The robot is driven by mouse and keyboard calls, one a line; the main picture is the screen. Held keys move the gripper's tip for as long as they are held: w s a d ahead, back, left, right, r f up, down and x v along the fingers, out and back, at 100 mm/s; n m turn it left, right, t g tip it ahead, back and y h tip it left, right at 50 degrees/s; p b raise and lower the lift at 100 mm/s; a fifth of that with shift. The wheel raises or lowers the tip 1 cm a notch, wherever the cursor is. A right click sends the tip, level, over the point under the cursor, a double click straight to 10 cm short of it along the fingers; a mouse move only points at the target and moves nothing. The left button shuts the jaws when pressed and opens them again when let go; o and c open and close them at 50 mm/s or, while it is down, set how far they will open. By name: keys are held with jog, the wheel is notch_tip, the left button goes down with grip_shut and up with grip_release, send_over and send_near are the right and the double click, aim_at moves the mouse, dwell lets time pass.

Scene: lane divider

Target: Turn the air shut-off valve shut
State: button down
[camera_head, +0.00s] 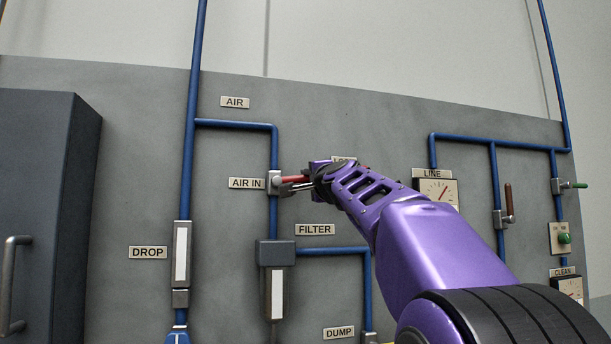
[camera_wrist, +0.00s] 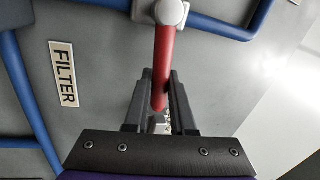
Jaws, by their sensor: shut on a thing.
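The air shut-off valve (camera_head: 274,182) sits on the blue vertical pipe beside the AIR IN label (camera_head: 246,183). Its red lever (camera_head: 294,180) points to the right, across the pipe, in the head view. My gripper (camera_head: 303,185) is at the lever from the right, and my purple arm hides the lever's far part. In the wrist view, the red lever (camera_wrist: 163,65) runs from the grey valve hub (camera_wrist: 170,12) down between the two dark fingers of my gripper (camera_wrist: 160,92). The fingers are shut on the lever.
The filter (camera_head: 275,253) hangs below the valve. A grey cabinet (camera_head: 45,200) stands at the left. At the right are a gauge (camera_head: 437,194), a brown-red lever (camera_head: 508,200), a green lever (camera_head: 574,185) and a green button (camera_head: 564,238). My arm covers the panel's middle.

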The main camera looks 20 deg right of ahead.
jog(key=shift+f+m+h, duration=0.4)
jog(key=shift+f+m, duration=0.1)
jog(key=shift+m, duration=0.4)
jog(key=shift+f, duration=0.1)
jog(key=c, duration=0.8)
grip_release()
jog(key=shift+o, duration=0.2)
